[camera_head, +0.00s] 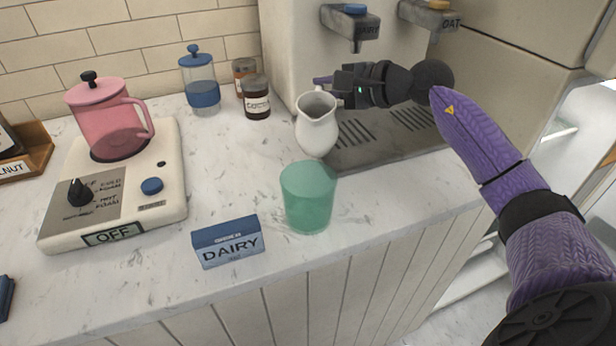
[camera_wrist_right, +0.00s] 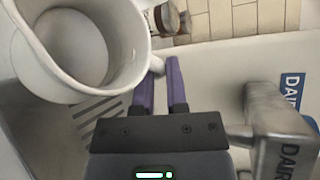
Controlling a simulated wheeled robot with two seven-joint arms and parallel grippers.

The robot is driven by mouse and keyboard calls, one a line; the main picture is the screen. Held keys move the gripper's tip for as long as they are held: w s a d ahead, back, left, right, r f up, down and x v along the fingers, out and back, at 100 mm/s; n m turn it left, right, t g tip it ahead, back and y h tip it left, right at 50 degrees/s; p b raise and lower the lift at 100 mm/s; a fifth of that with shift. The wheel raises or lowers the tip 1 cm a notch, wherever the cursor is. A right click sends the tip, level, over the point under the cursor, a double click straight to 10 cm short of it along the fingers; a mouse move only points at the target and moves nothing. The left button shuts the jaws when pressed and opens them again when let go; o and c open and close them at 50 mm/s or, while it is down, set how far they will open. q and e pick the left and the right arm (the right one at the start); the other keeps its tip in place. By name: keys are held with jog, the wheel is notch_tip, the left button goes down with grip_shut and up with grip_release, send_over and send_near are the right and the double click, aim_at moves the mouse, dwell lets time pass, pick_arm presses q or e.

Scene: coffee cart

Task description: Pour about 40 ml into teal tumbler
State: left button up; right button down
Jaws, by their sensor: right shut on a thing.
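The teal tumbler (camera_head: 308,200), see-through green, stands upright near the counter's front edge. A white pitcher (camera_head: 317,128) is just behind it, close to the drip tray. My right gripper (camera_head: 330,88) is shut on the pitcher's handle side, to the pitcher's right. In the right wrist view the pitcher (camera_wrist_right: 84,45) shows its wide rim and a pale inside; I cannot tell how much liquid is in it. The purple fingers (camera_wrist_right: 160,85) are at its handle. The pitcher looks close to upright and apart from the tumbler. My left gripper is not in view.
A blue DAIRY card (camera_head: 228,243) stands left of the tumbler. The frother base (camera_head: 162,212) with a pink jug (camera_head: 105,118) reads OFF. Dispenser taps (camera_head: 352,25) hang above the drip tray (camera_head: 385,142). Dark jars (camera_head: 256,98) and a blue-lidded canister (camera_head: 201,80) stand behind.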

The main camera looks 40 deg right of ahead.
aim_at(323, 117)
jog(key=shift+s+a+r+n+t, duration=0.3)
jog(key=shift+s+a+r+n, duration=0.1)
jog(key=shift+s+r+n, duration=0.1)
jog(key=shift+s+a+f+n+t+b, duration=0.1)
jog(key=shift+s+a+n+t+b, duration=0.35)
jog(key=shift+b, duration=0.2)
jog(key=shift+s+a+r+n+t+b, duration=0.3)
jog(key=shift+s+a+r+n+t, duration=0.6)
jog(key=shift+n, duration=0.4)
jog(key=shift+s+a+r+n+t+b, duration=0.25)
jog(key=shift+s+a+r+n+t, duration=0.45)
jog(key=shift+s+r+n, duration=0.5)
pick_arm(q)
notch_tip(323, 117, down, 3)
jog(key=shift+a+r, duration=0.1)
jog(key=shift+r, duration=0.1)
pick_arm(e)
jog(key=shift+a+f, duration=0.15)
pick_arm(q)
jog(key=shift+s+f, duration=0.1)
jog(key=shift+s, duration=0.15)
pick_arm(e)
jog(key=shift+a+n, duration=0.1)
jog(key=shift+n, duration=0.25)
